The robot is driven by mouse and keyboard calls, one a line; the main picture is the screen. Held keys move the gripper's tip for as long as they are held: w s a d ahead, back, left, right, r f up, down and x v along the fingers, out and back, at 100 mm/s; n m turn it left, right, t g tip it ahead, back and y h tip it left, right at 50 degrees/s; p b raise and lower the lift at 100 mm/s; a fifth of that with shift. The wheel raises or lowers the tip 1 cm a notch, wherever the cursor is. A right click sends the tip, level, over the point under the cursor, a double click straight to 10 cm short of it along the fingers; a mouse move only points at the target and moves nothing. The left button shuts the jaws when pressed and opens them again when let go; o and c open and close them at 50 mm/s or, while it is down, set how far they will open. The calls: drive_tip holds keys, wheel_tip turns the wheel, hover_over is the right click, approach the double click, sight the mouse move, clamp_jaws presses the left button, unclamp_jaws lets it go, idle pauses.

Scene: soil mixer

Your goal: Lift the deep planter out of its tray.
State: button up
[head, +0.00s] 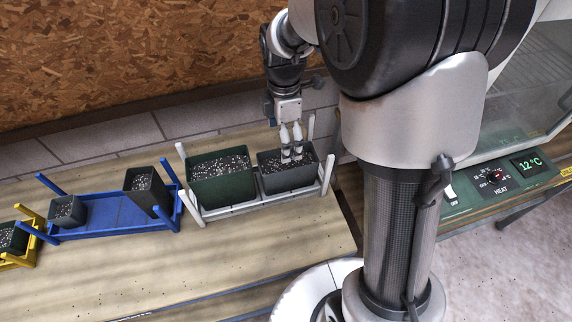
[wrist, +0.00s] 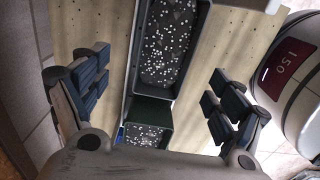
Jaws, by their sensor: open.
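Two soil-filled planters stand side by side in a white tray (head: 247,208) with corner posts in the head view. The green planter (head: 222,190) on the left stands taller and looks the deeper one. The dark grey planter (head: 289,179) on the right is lower. My gripper (head: 291,157) points down over the grey planter, its fingertips near the soil there; contact is unclear. In the wrist view my gripper (wrist: 158,95) is open and empty, its fingers spread wide on both sides. The grey planter (wrist: 170,45) and the green planter (wrist: 150,110) show between them.
A blue tray (head: 105,215) to the left holds a small pot (head: 67,211) and a tall dark pot (head: 147,191). A yellow tray (head: 22,258) with a green pot is at the far left. A heater panel (head: 497,178) is on the right. The front bench is clear.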

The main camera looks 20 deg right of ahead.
drive_tip(key=b, duration=0.1)
hover_over(288, 164)
drive_tip(key=w, duration=0.1)
drive_tip(key=f, duration=0.5)
drive_tip(key=shift+a+f, duration=0.2)
drive_tip(key=shift+a, duration=0.05)
drive_tip(key=shift+s+d+f+b, duration=0.15)
drive_tip(key=shift+f+b, duration=0.3)
drive_tip(key=shift+f, duration=0.45)
drive_tip(key=shift+s+f+b, duration=0.1)
drive_tip(key=shift+f+b, duration=0.35)
drive_tip(key=shift+f, duration=0.45)
drive_tip(key=shift+s+d+f+b, duration=0.15)
drive_tip(key=shift+f+b, duration=0.3)
drive_tip(key=shift+f, duration=0.45)
drive_tip(key=shift+r, duration=0.1)
drive_tip(key=shift+c, duration=0.2)
drive_tip(key=c, duration=1.4)
